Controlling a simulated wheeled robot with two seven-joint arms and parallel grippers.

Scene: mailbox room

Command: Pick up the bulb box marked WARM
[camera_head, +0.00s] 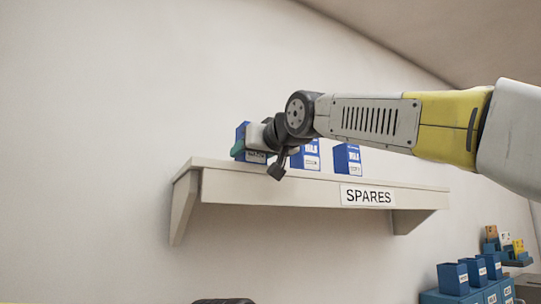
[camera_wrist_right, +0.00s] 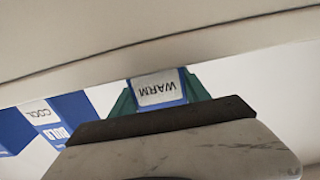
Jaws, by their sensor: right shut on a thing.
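In the head view my right arm reaches in from the right, and my right gripper (camera_head: 252,142) is at the left end of the wall shelf (camera_head: 270,189). It is shut on a blue bulb box (camera_head: 242,131), partly hidden by the gripper. In the right wrist view this box shows a white label reading WARM (camera_wrist_right: 157,89), upside down, between green finger pads (camera_wrist_right: 124,104). I cannot tell whether the box still touches the shelf. A blue box labelled COOL (camera_wrist_right: 60,117) is beside it in the wrist view. My left gripper is not in view.
Two more blue boxes stand on the shelf to the right, one in the middle (camera_head: 311,158) and one further right (camera_head: 347,159). A SPARES sign (camera_head: 367,196) is on the shelf front. Blue bins (camera_head: 453,279) stand low at the right. The wall left of the shelf is clear.

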